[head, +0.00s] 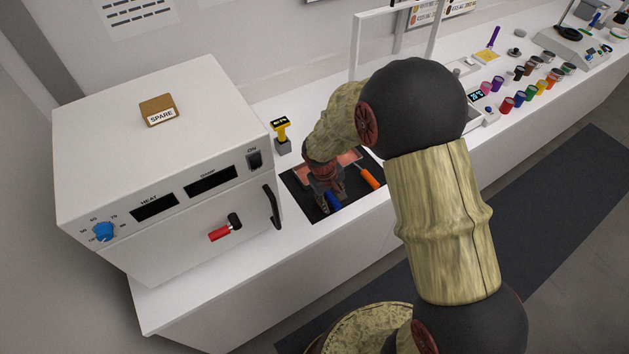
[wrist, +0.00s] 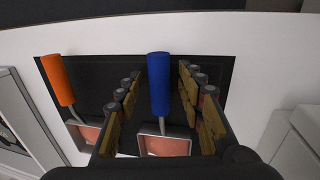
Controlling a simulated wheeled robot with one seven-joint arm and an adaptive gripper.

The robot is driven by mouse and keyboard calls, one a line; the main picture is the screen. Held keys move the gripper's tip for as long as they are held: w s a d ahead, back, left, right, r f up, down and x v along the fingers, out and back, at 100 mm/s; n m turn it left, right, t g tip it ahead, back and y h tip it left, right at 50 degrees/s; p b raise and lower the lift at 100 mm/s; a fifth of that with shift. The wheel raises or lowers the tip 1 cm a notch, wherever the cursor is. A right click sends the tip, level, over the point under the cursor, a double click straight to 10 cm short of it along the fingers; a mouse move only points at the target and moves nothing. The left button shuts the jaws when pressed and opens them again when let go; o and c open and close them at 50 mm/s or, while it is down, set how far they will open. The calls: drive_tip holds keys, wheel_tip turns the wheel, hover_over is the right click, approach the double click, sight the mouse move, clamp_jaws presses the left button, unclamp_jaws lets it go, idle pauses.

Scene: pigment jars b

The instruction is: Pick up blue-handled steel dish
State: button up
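The blue-handled steel dish shows in the wrist view with its blue handle (wrist: 158,85) pointing to the far side. Its square steel pan (wrist: 168,146) has a reddish-brown inside and is partly hidden by my gripper. My gripper (wrist: 160,80) is open, with one finger on each side of the blue handle and gaps on both sides. In the head view, my gripper (head: 326,203) points down over the dark mat, and part of the blue handle (head: 333,201) shows beside its fingers.
An orange-handled dish (wrist: 58,80) lies left of the blue one on the dark mat (wrist: 100,75). In the head view, a white oven-like box (head: 170,170) stands left of the mat. A yellow-topped device (head: 281,130) stands behind it. Several coloured jars (head: 519,98) stand far right.

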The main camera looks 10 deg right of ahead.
drive_tip(key=shift+c, duration=1.2)
clamp_jaws()
